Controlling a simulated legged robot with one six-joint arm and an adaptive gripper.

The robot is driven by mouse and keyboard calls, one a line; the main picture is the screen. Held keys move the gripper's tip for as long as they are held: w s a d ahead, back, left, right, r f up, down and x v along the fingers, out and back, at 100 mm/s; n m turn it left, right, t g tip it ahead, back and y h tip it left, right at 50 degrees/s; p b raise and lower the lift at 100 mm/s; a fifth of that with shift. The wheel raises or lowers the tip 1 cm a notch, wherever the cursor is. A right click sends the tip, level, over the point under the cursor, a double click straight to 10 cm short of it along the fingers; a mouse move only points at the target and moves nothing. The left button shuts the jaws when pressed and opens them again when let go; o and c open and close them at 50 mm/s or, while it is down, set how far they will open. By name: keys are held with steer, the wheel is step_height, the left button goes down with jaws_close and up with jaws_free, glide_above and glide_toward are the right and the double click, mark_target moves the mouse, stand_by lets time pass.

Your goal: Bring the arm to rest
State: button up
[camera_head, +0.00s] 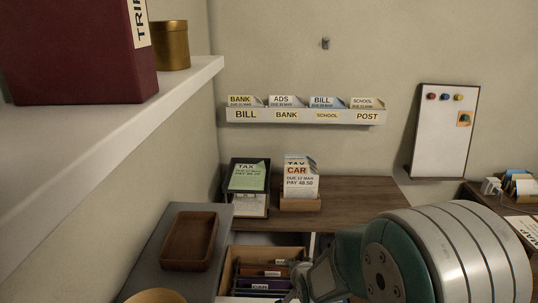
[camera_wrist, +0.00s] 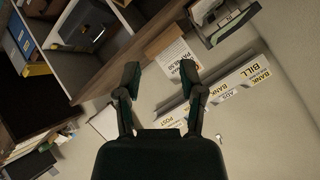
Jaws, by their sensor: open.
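My gripper (camera_wrist: 160,73) is open in the wrist view, its two dark fingers apart with nothing between them. In the head view my arm comes in from the lower right, and the gripper end (camera_head: 298,284) is low at the front of the desk, partly cut by the frame edge. Beyond the fingers in the wrist view is the wooden letter holder (camera_wrist: 165,38) with its cards. I cannot tell the gap between them.
A wall rack (camera_head: 305,116) holds several cards above the wooden desk (camera_head: 355,195). A whiteboard (camera_head: 440,130) leans at right. A brown tray (camera_head: 190,240) sits on a grey surface at left. A white shelf (camera_head: 100,130) juts out at upper left, bearing a maroon box (camera_head: 75,55) and brass tin (camera_head: 168,45).

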steer(key=s+d+r+n+g+h, duration=0.1)
steer(key=s+d+r+n+g, duration=0.1)
steer(key=s+r, duration=0.7)
steer(key=s+d+r+n+g, duration=0.2)
steer(key=s+d+r+n, duration=0.2)
steer(key=s+r, duration=0.5)
steer(key=s+d, duration=0.2)
steer(key=s, duration=0.5)
steer(key=shift+s+d+n+g+h, duration=0.15)
steer(key=shift+s+n+g+h, duration=0.15)
steer(key=shift+n+h, duration=0.1)
stand_by(5.1)
